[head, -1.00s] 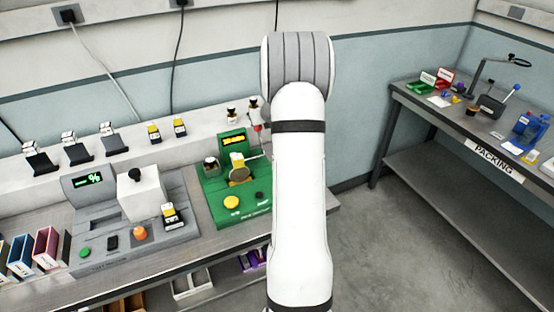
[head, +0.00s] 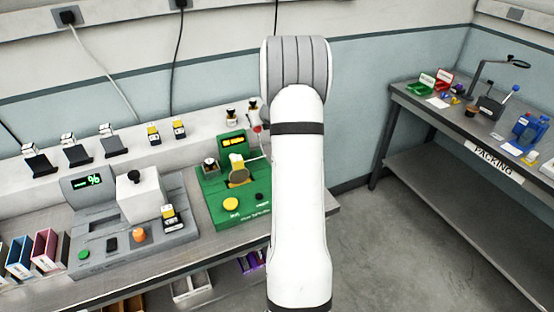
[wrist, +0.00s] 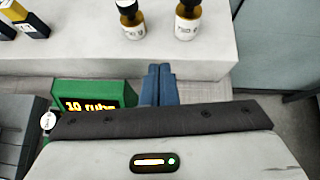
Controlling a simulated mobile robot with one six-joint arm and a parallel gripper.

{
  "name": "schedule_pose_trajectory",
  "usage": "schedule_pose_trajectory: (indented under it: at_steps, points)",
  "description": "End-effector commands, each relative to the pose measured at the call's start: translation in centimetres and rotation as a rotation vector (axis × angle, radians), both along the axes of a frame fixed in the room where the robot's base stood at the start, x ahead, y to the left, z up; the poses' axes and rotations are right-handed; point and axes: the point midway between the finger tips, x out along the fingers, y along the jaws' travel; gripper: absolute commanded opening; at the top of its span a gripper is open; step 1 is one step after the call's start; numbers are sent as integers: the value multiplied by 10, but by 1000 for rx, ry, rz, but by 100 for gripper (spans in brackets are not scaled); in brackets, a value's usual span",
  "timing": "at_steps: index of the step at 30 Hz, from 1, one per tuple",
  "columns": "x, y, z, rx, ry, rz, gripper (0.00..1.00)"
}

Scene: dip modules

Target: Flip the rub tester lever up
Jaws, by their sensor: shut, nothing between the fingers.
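The rub tester is a green machine (head: 218,210) on the bench, left of my arm in the head view. It has a lit display (head: 233,141), a yellow button (head: 231,204) and a tan part in its middle (head: 237,164). A red knob (head: 257,128), apparently the lever's, shows beside my arm. The lever's shaft is mostly hidden, and I cannot tell its tilt. The wrist view shows the tester's display (wrist: 92,104), reading "10 rubs". My gripper (wrist: 160,72) is shut and empty, right of that display. My arm hides it in the head view.
A grey tester (head: 135,235) with a white block stands to the left on the bench. Small bottles (wrist: 188,20) stand on the raised white ledge (wrist: 70,50) behind. A packing table (head: 440,120) is at the right, with open floor between.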

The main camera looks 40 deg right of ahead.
Motion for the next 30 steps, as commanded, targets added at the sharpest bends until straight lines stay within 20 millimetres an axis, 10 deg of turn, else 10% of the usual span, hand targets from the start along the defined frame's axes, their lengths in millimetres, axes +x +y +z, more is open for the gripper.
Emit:
schedule_pose_trajectory:
  at_steps: [30]
  points:
    - [-5, 3, 11, -1, -1, 3, 0]
